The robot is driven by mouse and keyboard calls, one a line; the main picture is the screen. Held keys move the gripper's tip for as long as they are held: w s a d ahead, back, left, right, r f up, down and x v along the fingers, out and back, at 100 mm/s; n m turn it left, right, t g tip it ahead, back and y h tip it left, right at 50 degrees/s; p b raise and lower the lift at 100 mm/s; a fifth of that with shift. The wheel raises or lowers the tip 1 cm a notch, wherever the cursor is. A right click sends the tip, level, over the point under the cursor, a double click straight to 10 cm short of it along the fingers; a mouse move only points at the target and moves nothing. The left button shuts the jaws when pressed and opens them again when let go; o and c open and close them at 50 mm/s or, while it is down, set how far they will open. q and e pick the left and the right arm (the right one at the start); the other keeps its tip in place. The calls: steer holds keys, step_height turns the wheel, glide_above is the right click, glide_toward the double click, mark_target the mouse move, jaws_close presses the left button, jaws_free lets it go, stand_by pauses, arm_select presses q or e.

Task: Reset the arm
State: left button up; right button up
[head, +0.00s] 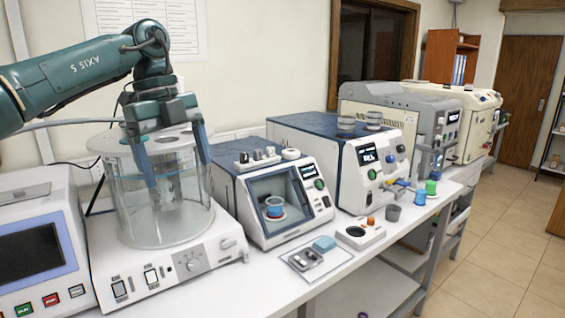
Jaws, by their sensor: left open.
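My left arm comes in from the left, its green links raised over the bench. My left gripper (176,180) points down, open, with its two blue fingers spread apart at the clear glass cylinder (135,205). No object shows between the fingers. The cylinder stands upright on a white base unit with switches and a dial (190,262). Whether the fingers are inside the cylinder or in front of it is hard to tell. My right gripper is not in the view.
A testing box (313,195) with a small blue-and-red cup (274,207) inside stands right of the cylinder. More instruments (350,150) line the wall. Open floor (490,260) lies at right.

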arm_select(q)
steer(key=s+d+f+h, duration=0.3)
steer(key=d+f+h, duration=0.3)
steer(key=d, duration=0.3)
steer(key=s+d+f+m+g+h, duration=0.1)
steer(key=s+d+f+h, duration=0.2)
steer(key=d+f+h, duration=0.55)
steer(key=s+d+f+h, duration=0.4)
steer(key=d+f, duration=0.1)
steer(key=d, duration=0.6)
steer(key=a+f+n+t+y, duration=1.2)
steer(key=f+n+t, duration=0.4)
steer(key=n+t, duration=0.3)
steer(key=s+a+f+n+g+y, duration=0.5)
steer(key=s+a+f+g+y, duration=0.1)
steer(key=s+a+f, duration=0.8)
step_height(320, 180, down, 2)
steer(key=shift+s+a+g, duration=0.2)
steer(key=shift+s+g, duration=0.5)
steer(key=shift+s, duration=0.35)
